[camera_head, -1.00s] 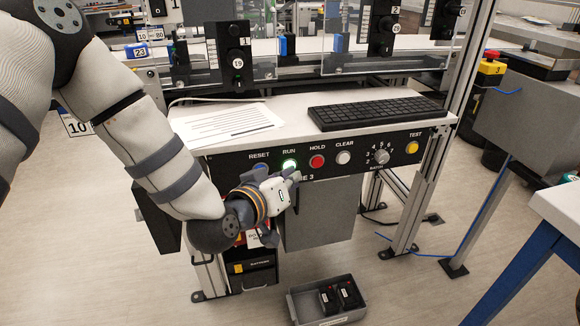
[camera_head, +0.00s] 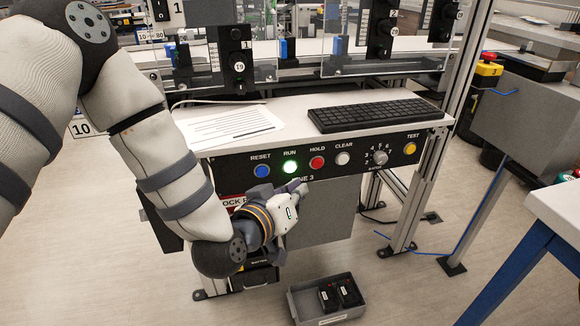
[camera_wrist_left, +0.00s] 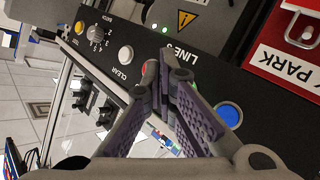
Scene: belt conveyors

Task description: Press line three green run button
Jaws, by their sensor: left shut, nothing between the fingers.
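The green RUN button (camera_head: 290,167) glows brightly on the black LINE 3 panel (camera_head: 225,174), between the blue RESET button (camera_head: 262,171) and the red HOLD button (camera_head: 317,162). My left gripper (camera_head: 301,188) is shut and empty, just below and right of the RUN button in the head view. The button shows whole there, with no finger over it. In the left wrist view, the closed fingers (camera_wrist_left: 165,70) lie over the panel between the white CLEAR button (camera_wrist_left: 126,54) and the blue button (camera_wrist_left: 228,115). They hide most of the button row between. My right gripper is not in view.
A keyboard (camera_head: 375,114) and a paper sheet (camera_head: 228,128) lie on the shelf above the panel. A selector knob (camera_head: 380,158) and yellow TEST button (camera_head: 410,149) are farther right. A grey bin (camera_head: 300,302) stands on the floor below.

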